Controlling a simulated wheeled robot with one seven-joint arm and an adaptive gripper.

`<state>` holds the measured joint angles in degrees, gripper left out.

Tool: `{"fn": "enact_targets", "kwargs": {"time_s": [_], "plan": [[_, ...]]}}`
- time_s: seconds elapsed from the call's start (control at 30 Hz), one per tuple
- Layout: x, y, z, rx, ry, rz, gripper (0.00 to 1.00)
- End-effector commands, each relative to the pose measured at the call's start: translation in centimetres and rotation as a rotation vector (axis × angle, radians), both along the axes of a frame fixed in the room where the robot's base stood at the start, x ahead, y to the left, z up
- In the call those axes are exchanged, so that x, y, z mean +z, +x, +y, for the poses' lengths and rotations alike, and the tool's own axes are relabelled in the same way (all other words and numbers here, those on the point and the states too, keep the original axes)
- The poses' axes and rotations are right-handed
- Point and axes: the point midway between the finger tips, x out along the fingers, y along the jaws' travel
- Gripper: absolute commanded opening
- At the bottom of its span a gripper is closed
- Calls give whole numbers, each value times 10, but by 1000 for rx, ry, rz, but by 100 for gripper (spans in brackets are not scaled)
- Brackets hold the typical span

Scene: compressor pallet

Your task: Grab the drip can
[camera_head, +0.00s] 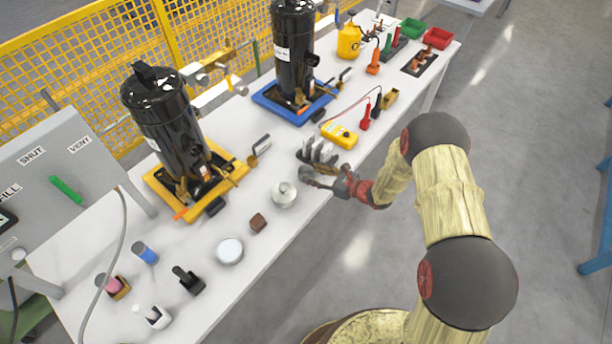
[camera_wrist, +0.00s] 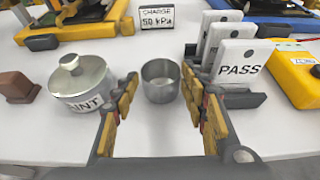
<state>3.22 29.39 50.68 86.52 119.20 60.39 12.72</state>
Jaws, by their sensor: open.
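The drip can appears to be the small open-topped grey metal cup (camera_wrist: 161,84), upright on the white table in the wrist view. My gripper (camera_wrist: 160,92) is open, with one yellow-padded finger on each side of the cup. Gaps show between the fingers and the cup in this view, but I cannot tell how deep the cup sits between them. In the head view my gripper (camera_head: 315,180) is low at the table's front edge, and the cup is hard to make out beside it.
A lidded metal tin (camera_wrist: 82,84) stands close left of my gripper. A rack with PASS tags (camera_wrist: 238,68) stands close right, beside a yellow meter (camera_wrist: 298,76). A brown block (camera_head: 258,222) lies farther left. Black compressors (camera_head: 167,125) stand behind on trays.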

Motion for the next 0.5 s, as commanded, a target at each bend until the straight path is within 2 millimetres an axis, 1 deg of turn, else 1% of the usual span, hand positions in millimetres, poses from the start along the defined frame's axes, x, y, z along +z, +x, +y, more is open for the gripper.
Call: {"fn": "enact_targets", "kwargs": {"time_s": [0.2, 0.33, 0.5], "plan": [[-16, 15, 19, 4, -2, -1, 44], [-21, 25, 31, 3, -1, -1, 44], [-21, 27, 34, 1, 0, 0, 44]]}}
